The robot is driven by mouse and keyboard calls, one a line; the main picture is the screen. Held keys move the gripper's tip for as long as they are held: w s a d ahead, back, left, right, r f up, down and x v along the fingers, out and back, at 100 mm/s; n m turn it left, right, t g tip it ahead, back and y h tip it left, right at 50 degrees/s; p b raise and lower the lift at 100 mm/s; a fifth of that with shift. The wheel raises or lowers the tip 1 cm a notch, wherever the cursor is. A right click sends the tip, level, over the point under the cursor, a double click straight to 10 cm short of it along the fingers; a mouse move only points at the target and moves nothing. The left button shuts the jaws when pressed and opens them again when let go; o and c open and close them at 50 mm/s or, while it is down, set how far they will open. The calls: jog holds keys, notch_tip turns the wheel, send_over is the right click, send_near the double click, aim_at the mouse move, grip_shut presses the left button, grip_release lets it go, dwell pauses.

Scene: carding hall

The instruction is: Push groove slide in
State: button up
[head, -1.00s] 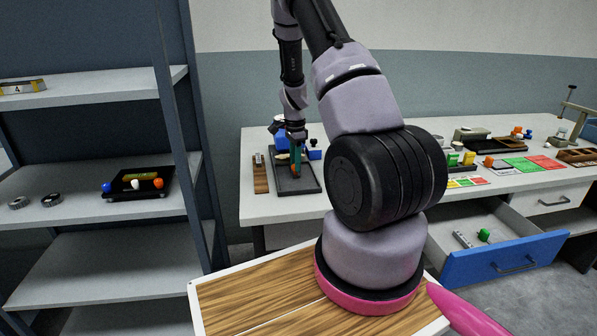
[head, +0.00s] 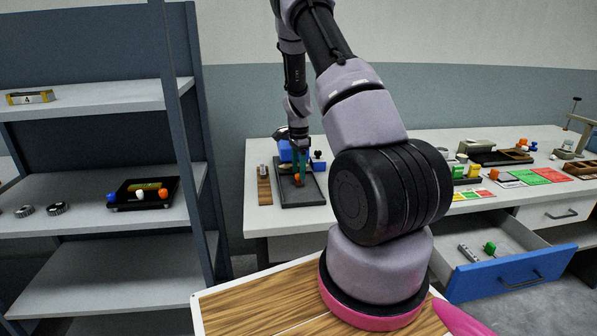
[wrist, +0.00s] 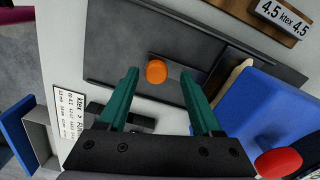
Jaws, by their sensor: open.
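A dark grey plate (head: 303,194) lies on the bench and carries a groove with a slide in it. The slide's orange knob (wrist: 156,71) shows between my fingertips in the wrist view, and it also shows in the head view (head: 297,178). My gripper (wrist: 160,74) has two teal fingers, spread apart and pointing at the plate. They reach down over the plate (head: 300,172) in the head view. I cannot tell whether either finger touches the knob. The far end of the slide is hard to make out.
A blue block (wrist: 262,108) with a red knob (wrist: 279,162) stands close beside the right finger. A label block reading 4.5 ktex (wrist: 272,12) lies near the plate. An open blue-fronted drawer (head: 513,283) juts out at right. A shelf rack (head: 95,197) stands at left.

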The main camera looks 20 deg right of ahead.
notch_tip(320, 180, up, 10)
dwell(0.4)
jog(key=shift+r, duration=0.1)
jog(key=s+a+r+n+t+y, duration=0.1)
jog(key=s+a+r+n+t, duration=0.25)
jog(key=r, duration=0.65)
jog(key=s+a+r+n+y, duration=0.1)
jog(key=s+a+r+n, duration=0.1)
jog(key=s+a+r, duration=0.6)
jog(key=s+a+r+n+t, duration=0.2)
jog(key=s+r+n, duration=0.2)
jog(key=s, duration=0.5)
jog(key=s+a+r+n+t, duration=0.1)
jog(key=s+r+n, duration=0.3)
jog(key=s, duration=0.5)
jog(key=shift+s+a+r+n+t, duration=0.35)
jog(key=shift+a+r, duration=0.5)
jog(key=shift+r, duration=0.05)
